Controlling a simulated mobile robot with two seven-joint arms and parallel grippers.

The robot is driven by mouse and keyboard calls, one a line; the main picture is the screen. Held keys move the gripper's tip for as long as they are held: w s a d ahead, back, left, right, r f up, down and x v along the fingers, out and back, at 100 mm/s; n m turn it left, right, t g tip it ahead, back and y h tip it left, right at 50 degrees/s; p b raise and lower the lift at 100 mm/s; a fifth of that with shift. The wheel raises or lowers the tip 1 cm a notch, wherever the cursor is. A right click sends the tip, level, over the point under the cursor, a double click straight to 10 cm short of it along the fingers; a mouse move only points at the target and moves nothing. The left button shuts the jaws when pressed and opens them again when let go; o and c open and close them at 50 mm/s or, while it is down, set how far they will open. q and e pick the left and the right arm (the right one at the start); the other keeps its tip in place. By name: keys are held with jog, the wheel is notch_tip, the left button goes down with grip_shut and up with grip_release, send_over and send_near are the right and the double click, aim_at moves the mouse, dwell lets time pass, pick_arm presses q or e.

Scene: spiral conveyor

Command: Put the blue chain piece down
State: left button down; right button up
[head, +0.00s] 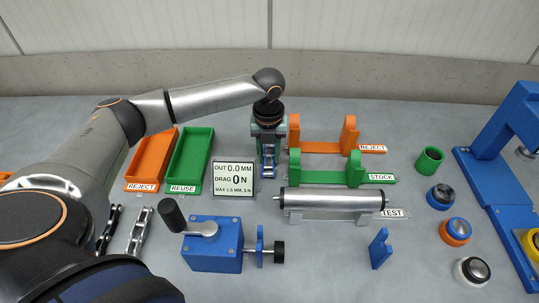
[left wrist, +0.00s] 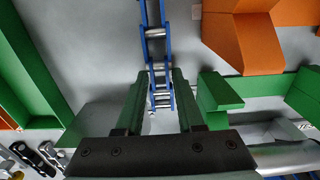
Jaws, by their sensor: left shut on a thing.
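The blue chain piece (head: 268,162), with silver rollers, is in my left gripper (head: 268,140). The gripper is behind the gauge display and left of the orange and green stands. In the left wrist view the chain piece (left wrist: 155,45) runs between the two green fingers of my left gripper (left wrist: 158,95) and extends past them toward the top edge. The fingers are shut on it. Whether its lower end touches the table is not clear. My right gripper is not in view.
An orange REJECT tray (head: 150,162) and a green REUSE tray (head: 189,163) stand left. The display (head: 233,179) is close in front. Orange (head: 320,146) and green (head: 325,175) stands are right. A silver roller (head: 333,199), blue crank device (head: 212,247) and dark and silver chain pieces lie nearer.

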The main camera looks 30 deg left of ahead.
pick_arm(q)
jog(key=shift+f, duration=0.25)
jog(key=shift+f, duration=0.1)
jog(key=c, duration=0.5)
grip_release()
